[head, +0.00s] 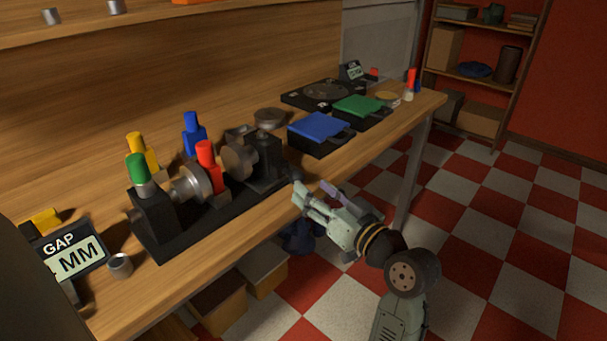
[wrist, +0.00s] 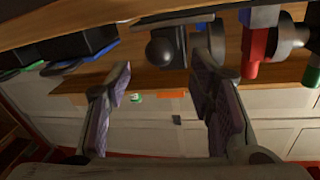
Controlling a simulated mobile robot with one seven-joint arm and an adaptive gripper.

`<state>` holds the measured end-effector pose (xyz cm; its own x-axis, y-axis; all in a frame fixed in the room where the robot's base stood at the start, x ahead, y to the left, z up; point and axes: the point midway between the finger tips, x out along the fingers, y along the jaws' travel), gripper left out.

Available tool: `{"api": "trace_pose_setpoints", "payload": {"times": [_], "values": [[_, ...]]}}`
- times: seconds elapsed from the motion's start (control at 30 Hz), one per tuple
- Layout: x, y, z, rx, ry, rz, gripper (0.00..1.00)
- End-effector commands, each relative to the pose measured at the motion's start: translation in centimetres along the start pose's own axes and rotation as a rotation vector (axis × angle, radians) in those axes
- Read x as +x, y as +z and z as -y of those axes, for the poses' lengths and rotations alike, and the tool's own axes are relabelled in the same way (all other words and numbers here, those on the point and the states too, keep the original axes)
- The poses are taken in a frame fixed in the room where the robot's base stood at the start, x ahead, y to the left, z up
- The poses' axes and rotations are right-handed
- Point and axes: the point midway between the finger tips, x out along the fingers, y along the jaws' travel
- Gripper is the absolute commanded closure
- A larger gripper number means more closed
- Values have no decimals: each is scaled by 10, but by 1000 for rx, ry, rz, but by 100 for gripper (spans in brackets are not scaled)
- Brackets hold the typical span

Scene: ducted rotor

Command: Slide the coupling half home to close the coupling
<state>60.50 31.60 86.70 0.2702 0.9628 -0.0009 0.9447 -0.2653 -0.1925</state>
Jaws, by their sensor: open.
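The coupling stands on a black rig base (head: 180,238) on the bench. Its left metal half (head: 190,184) and right metal half (head: 238,161) face each other, apart, with a red-topped part (head: 207,165) in front of the gap. The right half sits by a black block (head: 265,158); which half slides I cannot tell. In the wrist view, the block (wrist: 173,42) carries a dark ball knob (wrist: 160,53), and the metal half (wrist: 214,45) is beside it. My gripper (head: 312,191) is open and empty, in front of the bench edge; its fingers (wrist: 160,78) appear either side of the knob, not touching it.
Blue (head: 319,126) and green (head: 358,106) topped boxes stand right of the rig. Green (head: 137,168), yellow (head: 138,145) and blue (head: 193,130) topped parts rise around the coupling. A gap display (head: 78,258) and small metal cup (head: 120,265) stand at left.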

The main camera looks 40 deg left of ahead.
Motion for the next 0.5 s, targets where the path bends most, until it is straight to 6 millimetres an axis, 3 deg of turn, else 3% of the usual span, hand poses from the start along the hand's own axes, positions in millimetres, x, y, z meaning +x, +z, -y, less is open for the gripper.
{"api": "trace_pose_setpoints", "payload": {"times": [0.2, 0.5], "values": [[42, -2, 2, -1, -3, 0, 51], [68, -1, 0, -2, 1, -1, 51]]}}
